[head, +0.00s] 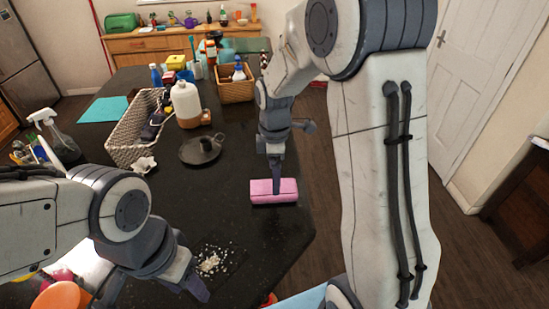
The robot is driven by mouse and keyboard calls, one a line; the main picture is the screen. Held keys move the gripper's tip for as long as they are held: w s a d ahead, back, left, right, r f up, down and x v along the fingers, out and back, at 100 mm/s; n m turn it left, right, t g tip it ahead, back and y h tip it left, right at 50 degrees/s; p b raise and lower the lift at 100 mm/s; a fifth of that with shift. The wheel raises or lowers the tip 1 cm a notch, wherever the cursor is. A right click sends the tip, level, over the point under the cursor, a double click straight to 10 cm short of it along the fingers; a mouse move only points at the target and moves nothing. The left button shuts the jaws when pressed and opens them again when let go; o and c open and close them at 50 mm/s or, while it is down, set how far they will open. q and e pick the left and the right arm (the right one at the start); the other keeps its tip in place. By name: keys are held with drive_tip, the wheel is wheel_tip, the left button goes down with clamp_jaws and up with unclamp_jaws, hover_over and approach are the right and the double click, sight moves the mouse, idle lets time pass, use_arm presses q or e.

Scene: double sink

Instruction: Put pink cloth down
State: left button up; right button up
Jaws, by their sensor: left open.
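The pink cloth (285,192), a folded block shape, lies on the dark countertop (225,210) near its right edge. My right gripper (276,188) points straight down at the cloth, its fingertips at the cloth's top. I see it edge-on, so I cannot tell whether its jaws grip the cloth. My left gripper (155,290) is open at the bottom left, apart from the cloth and nearer to me. Its lower part is partly cut off by the frame.
Pale crumbs (211,262) lie beside my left gripper. A dark candle holder (201,149), a woven basket (128,137), a white-and-brown bottle (186,104) and a spray bottle (56,137) stand farther back. The counter between candle holder and crumbs is clear.

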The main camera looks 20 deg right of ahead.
wheel_tip(320, 180, up, 7)
drive_tip(key=s+a+m, duration=0.3)
drive_tip(key=s+a, duration=0.8)
drive_tip(key=s+a+f+m, duration=0.1)
drive_tip(key=s+m, duration=0.1)
drive_tip(key=s, duration=0.4)
drive_tip(key=s+a+f+m+y, duration=0.1)
drive_tip(key=s+a+m, duration=0.1)
drive_tip(key=s, duration=0.4)
drive_tip(key=shift+s+a+f+m+b, duration=0.2)
drive_tip(key=shift+s+m+b, duration=0.1)
drive_tip(key=shift+b, duration=0.15)
drive_tip(key=shift+d, duration=0.1)
